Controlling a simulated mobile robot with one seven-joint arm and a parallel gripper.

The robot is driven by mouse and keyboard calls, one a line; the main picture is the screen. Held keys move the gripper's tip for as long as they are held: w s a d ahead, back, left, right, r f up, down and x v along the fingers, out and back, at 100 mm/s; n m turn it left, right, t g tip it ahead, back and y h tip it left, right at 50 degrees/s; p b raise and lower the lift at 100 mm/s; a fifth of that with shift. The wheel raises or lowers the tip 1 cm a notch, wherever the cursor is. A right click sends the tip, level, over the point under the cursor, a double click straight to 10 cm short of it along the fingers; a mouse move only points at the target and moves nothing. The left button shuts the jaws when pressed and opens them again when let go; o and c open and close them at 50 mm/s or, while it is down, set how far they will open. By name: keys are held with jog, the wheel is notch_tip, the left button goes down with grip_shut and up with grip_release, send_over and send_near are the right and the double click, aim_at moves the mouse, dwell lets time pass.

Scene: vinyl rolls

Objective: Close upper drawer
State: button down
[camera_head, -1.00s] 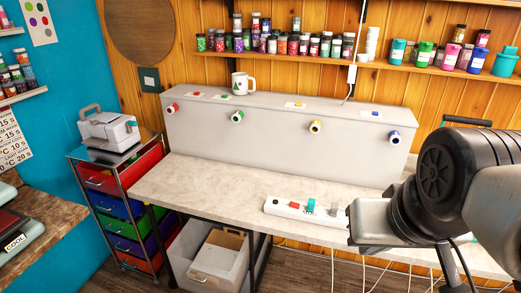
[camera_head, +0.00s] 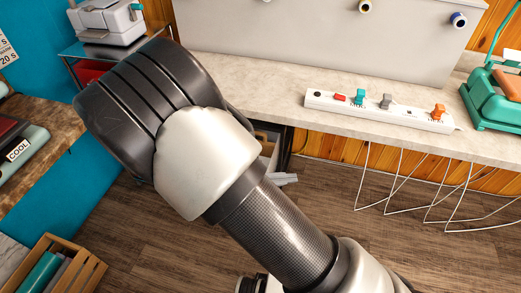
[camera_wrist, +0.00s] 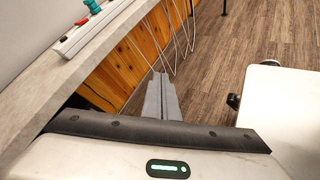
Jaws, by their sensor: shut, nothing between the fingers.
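The drawer cart (camera_head: 72,48) stands at the upper left in the head view, mostly hidden behind my dark arm joint. Only a sliver of its red upper drawer (camera_head: 90,72) shows below the cart top, so I cannot tell how far it is open. My gripper shows in the wrist view (camera_wrist: 160,80) as two grey fingers pressed together, with nothing between them. They point out over the wooden floor, beside the worktable. No drawer shows in the wrist view.
The worktable (camera_head: 260,72) carries a power strip (camera_head: 380,110) with cords hanging below. A green press (camera_head: 495,100) stands at its right end. A wooden crate (camera_head: 88,272) is on the floor at lower left. A brown side counter (camera_head: 50,110) is at left. The floor at right is open.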

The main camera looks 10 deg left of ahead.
jog(key=s+a+f+n+t+y+b, duration=0.1)
jog(key=a+f+n+t+y+b, duration=0.3)
jog(key=a+f+n, duration=0.5)
jog(key=s+a+f+n+t+y+b, duration=0.1)
jog(key=a+f+n+t+y+b, duration=0.1)
jog(key=a+f+n+t+y, duration=0.65)
jog(key=w+d+f+m+g+h+b, duration=0.1)
jog(key=w+d, duration=0.1)
jog(key=w, duration=0.4)
jog(key=w+d+f+g+h+b, duration=0.1)
jog(key=w+d+h, duration=0.1)
jog(key=w, duration=0.5)
jog(key=shift+w+d+f+m, duration=0.25)
jog(key=shift+d+m, duration=0.1)
jog(key=shift+d, duration=0.05)
